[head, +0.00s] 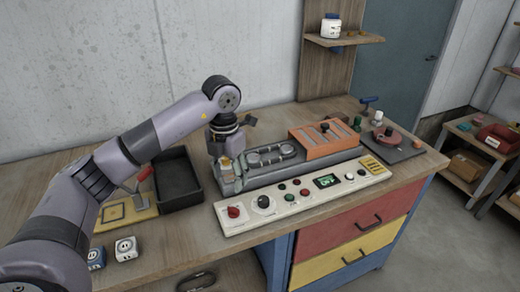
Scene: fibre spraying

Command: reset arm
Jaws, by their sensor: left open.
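My left arm comes in from the left and bends over the wooden workbench (190,240). My left gripper (226,163) points down at the left end of a grey machine bed (262,178). It is open; its fingertips are small and partly hidden against the machine, so I cannot tell whether they touch it. A white control panel (300,201) with knobs, buttons and a small green display runs along the front of the machine. An orange slotted cover (323,139) sits at the machine's right part. My right gripper is not in view.
A black tray (178,184) and a yellow board (128,211) with a red-handled clamp lie left of the machine. Two small socket-like blocks (126,249) stand near the front edge. A dark plate (400,150) with a red round part lies at the right. A wall shelf (345,40) holds a jar.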

